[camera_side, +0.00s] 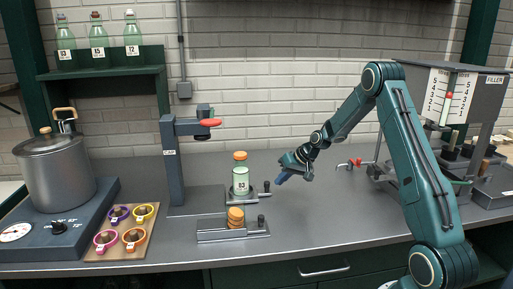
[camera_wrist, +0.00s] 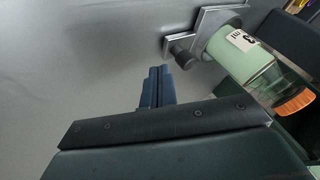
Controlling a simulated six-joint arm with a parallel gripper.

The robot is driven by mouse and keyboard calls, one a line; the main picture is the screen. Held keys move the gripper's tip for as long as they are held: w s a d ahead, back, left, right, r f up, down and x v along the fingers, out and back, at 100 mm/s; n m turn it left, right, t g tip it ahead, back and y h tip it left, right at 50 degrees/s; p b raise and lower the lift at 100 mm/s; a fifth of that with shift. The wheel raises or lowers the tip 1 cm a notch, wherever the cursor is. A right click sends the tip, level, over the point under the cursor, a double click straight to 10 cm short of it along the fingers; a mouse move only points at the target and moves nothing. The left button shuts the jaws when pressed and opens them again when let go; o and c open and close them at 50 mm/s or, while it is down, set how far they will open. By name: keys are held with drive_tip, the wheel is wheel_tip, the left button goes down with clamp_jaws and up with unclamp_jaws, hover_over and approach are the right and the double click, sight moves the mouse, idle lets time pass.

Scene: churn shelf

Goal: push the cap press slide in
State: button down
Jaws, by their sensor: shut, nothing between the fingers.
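The cap press (camera_side: 173,160) is a dark column marked CAP with a red handle (camera_side: 210,122) on its head. Its slide (camera_side: 253,195) sticks out to the right with a dark knob (camera_side: 266,186) at its outer end. A pale green bottle (camera_side: 240,181) with an orange top (camera_side: 240,156) stands on the slide, right of the press head. My gripper (camera_side: 281,178) is shut and empty, just right of the knob and apart from it. In the wrist view my shut fingers (camera_wrist: 157,73) point toward the knob (camera_wrist: 183,55) and slide (camera_wrist: 207,17), with the bottle (camera_wrist: 244,55) beyond.
A metal tray (camera_side: 210,236) holding stacked orange caps (camera_side: 236,217) sits in front of the slide. A pot (camera_side: 55,172) on a heater and a board of coloured cups (camera_side: 125,230) are at left. The filler (camera_side: 462,95) is at right. The counter between is mostly clear.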

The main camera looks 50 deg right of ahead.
sight(245, 181)
drive_tip(key=shift+w+a, duration=0.45)
drive_tip(key=shift+a, duration=0.2)
drive_tip(key=shift+w, duration=0.1)
drive_tip(key=w+a, duration=0.8)
drive_tip(key=a, duration=0.1)
drive_tip(key=shift+w, duration=0.35)
drive_tip(key=shift+s+d, duration=0.3)
drive_tip(key=shift+d, duration=0.25)
drive_tip(key=s+d, duration=0.2)
drive_tip(key=d, duration=0.1)
drive_tip(key=shift+s+r, duration=0.1)
drive_tip(key=shift+s, duration=0.05)
drive_tip(key=v, duration=0.9)
drive_tip(key=shift+s+r, duration=0.25)
drive_tip(key=shift+r, duration=0.1)
drive_tip(key=shift+a, duration=0.1)
